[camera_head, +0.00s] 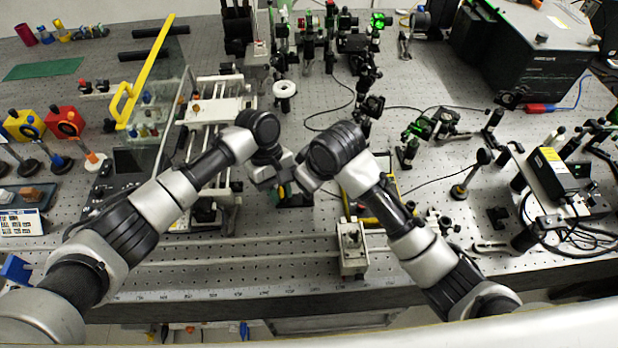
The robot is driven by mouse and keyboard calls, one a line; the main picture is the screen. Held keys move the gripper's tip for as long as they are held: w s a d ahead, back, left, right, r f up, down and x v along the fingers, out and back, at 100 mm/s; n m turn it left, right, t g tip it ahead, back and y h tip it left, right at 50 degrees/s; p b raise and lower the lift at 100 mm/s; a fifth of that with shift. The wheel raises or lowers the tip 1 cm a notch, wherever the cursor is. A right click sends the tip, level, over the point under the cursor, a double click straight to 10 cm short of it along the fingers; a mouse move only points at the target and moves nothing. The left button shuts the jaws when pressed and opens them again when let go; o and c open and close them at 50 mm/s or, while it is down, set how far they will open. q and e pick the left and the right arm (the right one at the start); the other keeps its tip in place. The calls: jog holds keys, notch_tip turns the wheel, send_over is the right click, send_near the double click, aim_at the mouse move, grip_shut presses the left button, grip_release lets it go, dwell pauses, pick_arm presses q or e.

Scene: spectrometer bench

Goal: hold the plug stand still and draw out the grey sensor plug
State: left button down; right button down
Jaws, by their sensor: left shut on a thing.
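My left gripper (283,188) reaches down in the middle of the bench and is shut on a small dark thing that I take to be the plug stand (296,201). Only a dark, partly green edge of it shows below the jaws. My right gripper (297,183) is right beside the left one, close over the same spot. Its fingers are mostly hidden by its own wrist, so I cannot tell whether they are open or shut. I cannot make out the grey sensor plug; the two grippers and wrists cover that place.
A slide rail assembly (212,110) stands left of the grippers, beside a clear panel with a yellow handle (150,75). A grey-white block (352,248) stands near the front edge. Optic mounts (408,150) and cables lie to the right. A large black box (530,60) stands back right.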

pick_arm(q)
jog(key=c, duration=0.9)
grip_release()
jog(key=shift+f, duration=0.1)
pick_arm(e)
jog(key=shift+f+b, duration=0.85)
pick_arm(q)
jog(key=shift+v, duration=6.1)
